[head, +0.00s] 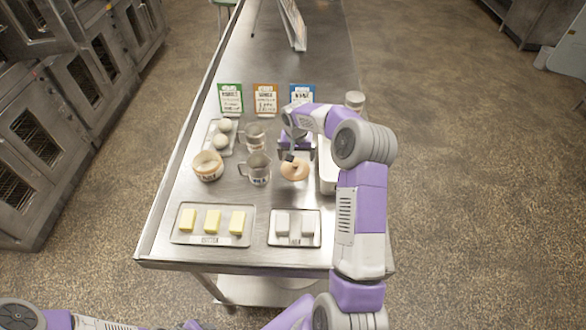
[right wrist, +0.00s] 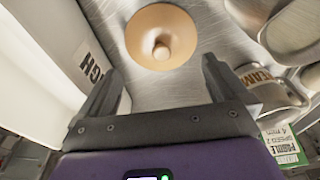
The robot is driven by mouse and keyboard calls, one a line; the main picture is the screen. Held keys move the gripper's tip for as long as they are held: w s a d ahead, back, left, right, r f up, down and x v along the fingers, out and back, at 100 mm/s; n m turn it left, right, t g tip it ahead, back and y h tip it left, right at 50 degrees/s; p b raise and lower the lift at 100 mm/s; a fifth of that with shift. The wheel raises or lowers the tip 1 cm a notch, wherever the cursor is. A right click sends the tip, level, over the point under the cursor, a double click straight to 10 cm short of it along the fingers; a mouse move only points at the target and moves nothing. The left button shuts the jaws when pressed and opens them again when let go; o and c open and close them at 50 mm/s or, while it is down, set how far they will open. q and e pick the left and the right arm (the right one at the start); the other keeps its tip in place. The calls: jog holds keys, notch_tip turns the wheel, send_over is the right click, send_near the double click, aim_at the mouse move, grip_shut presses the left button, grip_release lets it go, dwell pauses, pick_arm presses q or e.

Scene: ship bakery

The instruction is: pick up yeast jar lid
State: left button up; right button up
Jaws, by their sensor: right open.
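The yeast jar lid, a round tan disc with a knob (head: 295,171), lies flat on the steel table. It also shows in the right wrist view (right wrist: 162,22), knob facing the camera. My right gripper (head: 289,157) is over the table at the lid's far edge. In the right wrist view my right gripper (right wrist: 160,82) is open and empty, with the lid beyond the fingertips and roughly centred between them. A cream jar with a tan rim (head: 207,172), its label too small to read, stands left of the lid. My left gripper is not visible.
Metal jugs (head: 259,170) (right wrist: 270,85) stand close to the lid's left in the head view. A white bin (head: 327,172) is close on its right. Trays with butter (head: 180,236) and white blocks (head: 310,242) lie in front. Recipe cards (head: 265,98) stand behind.

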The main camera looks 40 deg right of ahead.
aim_at(295, 164)
jog(key=shift+s+f, duration=0.1)
jog(key=shift+f, duration=0.35)
jog(key=f, duration=0.4)
jog(key=shift+w+f+p, duration=0.3)
jog(key=shift+w, duration=0.05)
